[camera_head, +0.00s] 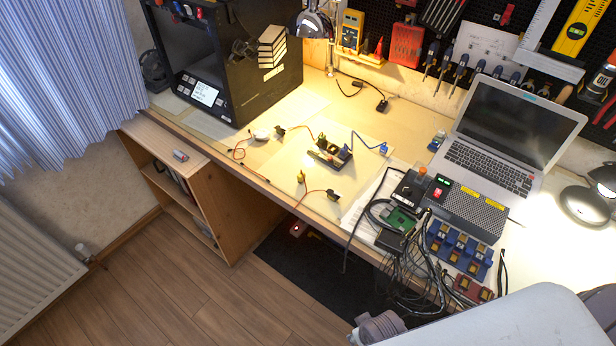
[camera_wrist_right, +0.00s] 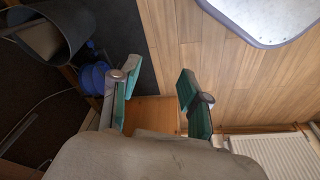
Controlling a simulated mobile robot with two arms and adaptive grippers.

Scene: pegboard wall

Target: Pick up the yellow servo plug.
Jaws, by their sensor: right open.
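In the head view, a small yellow plug (camera_head: 301,177) stands on the pale mat near the bench's front edge. A thin red wire runs from it to a small dark and yellow part (camera_head: 333,196). Another small yellow piece (camera_head: 321,138) sits by the black device in the mat's middle; which is the servo plug is hard to tell at this size. My right gripper (camera_wrist_right: 158,78) shows in the right wrist view, with its two green-padded fingers apart and nothing between them. It is away from the plugs, with floor and a wooden shelf beyond it. My left gripper is not in view.
A black 3D printer (camera_head: 238,65) stands at the back left. A blue plug (camera_head: 383,148) lies on the mat's right. A power supply (camera_head: 465,208), tangled cables and a laptop (camera_head: 505,130) crowd the right. The mat's front is fairly open.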

